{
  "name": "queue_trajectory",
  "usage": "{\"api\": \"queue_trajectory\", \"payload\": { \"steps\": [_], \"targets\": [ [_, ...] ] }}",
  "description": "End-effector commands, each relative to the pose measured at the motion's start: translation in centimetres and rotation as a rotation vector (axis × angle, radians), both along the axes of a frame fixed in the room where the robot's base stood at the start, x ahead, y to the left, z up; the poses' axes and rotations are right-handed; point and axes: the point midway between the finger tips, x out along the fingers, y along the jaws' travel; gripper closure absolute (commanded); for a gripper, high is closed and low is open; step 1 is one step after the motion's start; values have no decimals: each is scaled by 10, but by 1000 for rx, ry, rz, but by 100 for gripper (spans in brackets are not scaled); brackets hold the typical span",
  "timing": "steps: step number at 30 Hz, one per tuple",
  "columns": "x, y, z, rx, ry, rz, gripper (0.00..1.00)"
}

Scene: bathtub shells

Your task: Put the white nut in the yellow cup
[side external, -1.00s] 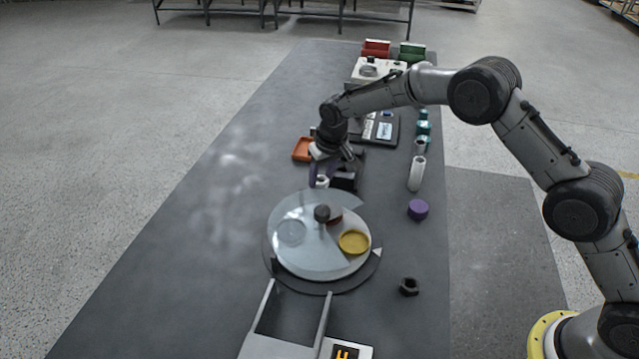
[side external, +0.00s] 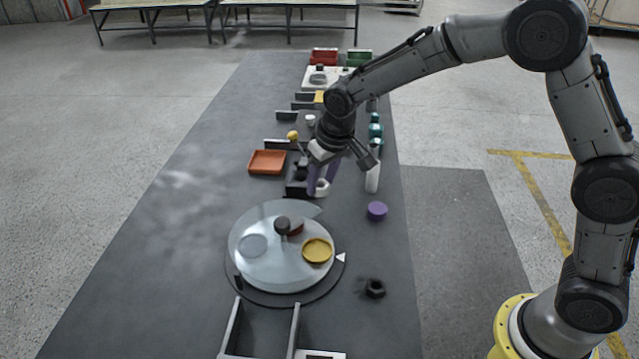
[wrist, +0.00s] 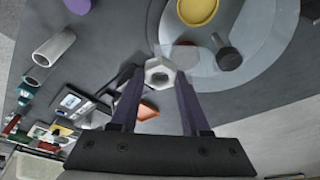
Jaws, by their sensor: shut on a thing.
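My gripper (side external: 325,178) is shut on the white nut (wrist: 158,75), which sits between the purple fingertips in the wrist view. In the side view the nut (side external: 321,187) shows low between the fingers, above the dark table. The yellow cup (side external: 317,250) lies in the open cut-out of the round clear-covered turntable (side external: 262,272), nearer the camera than my gripper. The cup also shows at the top of the wrist view (wrist: 197,11). The nut is apart from the cup.
A dark knob (side external: 282,226) stands up at the turntable's centre. A purple cylinder (side external: 377,210) and a black nut (side external: 374,288) lie to the right. An orange tray (side external: 267,162) is behind left. A white tube (side external: 372,178) stands right of my gripper. The table's left side is clear.

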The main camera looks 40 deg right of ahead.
Motion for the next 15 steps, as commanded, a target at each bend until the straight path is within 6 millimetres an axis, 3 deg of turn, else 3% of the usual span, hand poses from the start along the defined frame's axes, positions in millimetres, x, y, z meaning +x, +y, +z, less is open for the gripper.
{"api": "queue_trajectory", "payload": {
  "steps": [5, 10, 15],
  "targets": [
    [-20, -37, -17, -1, 7, -72, 100],
    [-58, -77, -59, -1, 10, -105, 100],
    [-92, -98, -91, 0, 6, -79, 100]
  ]
}}
